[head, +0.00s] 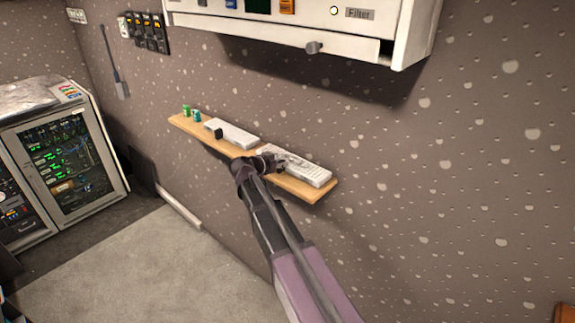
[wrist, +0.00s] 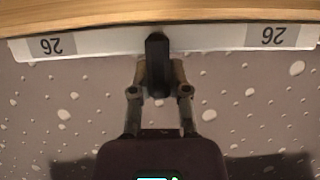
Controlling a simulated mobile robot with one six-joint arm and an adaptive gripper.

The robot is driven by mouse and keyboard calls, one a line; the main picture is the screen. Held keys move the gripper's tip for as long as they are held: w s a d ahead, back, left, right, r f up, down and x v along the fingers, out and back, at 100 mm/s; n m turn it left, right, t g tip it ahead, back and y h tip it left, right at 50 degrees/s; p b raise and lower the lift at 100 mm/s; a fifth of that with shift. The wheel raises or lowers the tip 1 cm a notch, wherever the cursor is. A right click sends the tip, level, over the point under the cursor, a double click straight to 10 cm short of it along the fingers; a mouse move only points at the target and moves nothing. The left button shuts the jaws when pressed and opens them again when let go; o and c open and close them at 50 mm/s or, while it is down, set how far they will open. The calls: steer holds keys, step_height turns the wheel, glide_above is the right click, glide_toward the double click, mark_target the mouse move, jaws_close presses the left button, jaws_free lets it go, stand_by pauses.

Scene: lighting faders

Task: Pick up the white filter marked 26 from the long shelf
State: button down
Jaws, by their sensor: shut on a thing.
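The long wooden shelf (head: 318,193) is fixed to the wall and also shows along the top of the wrist view (wrist: 90,14). The white filter marked 26 (head: 312,174) lies on its right half. In the wrist view the filter (wrist: 105,43) is a long white bar with an upside-down 26 label on each side of its black handle (wrist: 158,48). My gripper (head: 266,163) is at the filter's front edge. In the wrist view its fingers (wrist: 160,77) are shut on the black handle. The gripper hides the handle in the head view.
A second white filter (head: 236,132) with a black handle lies to the left on the shelf. Small green items (head: 187,111) stand at the shelf's left end. A white wall unit with a Filter label (head: 360,14) hangs above. A rack cabinet (head: 65,155) stands at left.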

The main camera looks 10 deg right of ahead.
steer(key=shift+r, duration=0.1)
step_height(320, 180, up, 3)
steer(key=p, duration=0.2)
steer(key=shift+f+p, duration=0.2)
steer(key=shift+p, duration=0.2)
steer(key=s+r+p, duration=0.2)
steer(key=s, duration=1.4)
steer(key=shift+a, duration=0.3)
